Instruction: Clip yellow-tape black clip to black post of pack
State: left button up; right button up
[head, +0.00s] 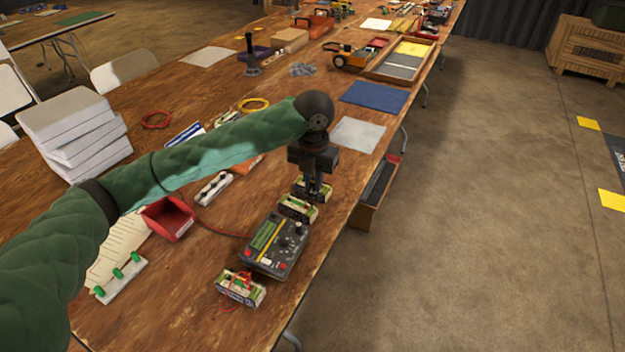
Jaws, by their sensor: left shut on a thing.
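My left gripper (316,188) points down at the far end of the row of packs, its fingers at the farthest small pack (325,194). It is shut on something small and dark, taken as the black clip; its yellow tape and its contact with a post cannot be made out. A second pack (298,208) sits just nearer, beside the dark charger (276,246) with its green display. A third pack (240,289) stands at the near side, with red clips and a red lead on top. Which post is black is too small to tell. My right gripper is out of view.
A red bin (168,219), a white board with green knobs (121,277) and a white strip (213,188) lie left of the charger. A grey cloth (358,134) and a blue mat (375,97) lie beyond. The table's right edge is close to the packs.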

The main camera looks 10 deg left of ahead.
pick_arm(q)
jog(key=shift+a+r+p, duration=0.15)
jog(key=shift+r+p, duration=0.05)
jog(key=shift+p, duration=0.45)
jog(key=s+a+n+p, duration=1.8)
jog(key=s+p, duration=0.1)
jog(key=p, duration=0.3)
notch_tip(320, 180, down, 5)
jog(key=shift+s+a+b, duration=0.1)
jog(key=shift+a+b, duration=0.05)
jog(key=shift+b, duration=0.8)
jog(key=shift+f, duration=0.3)
jog(key=shift+f+b, duration=0.95)
jog(key=shift+f, duration=2.3)
jog(key=shift+p, duration=0.45)
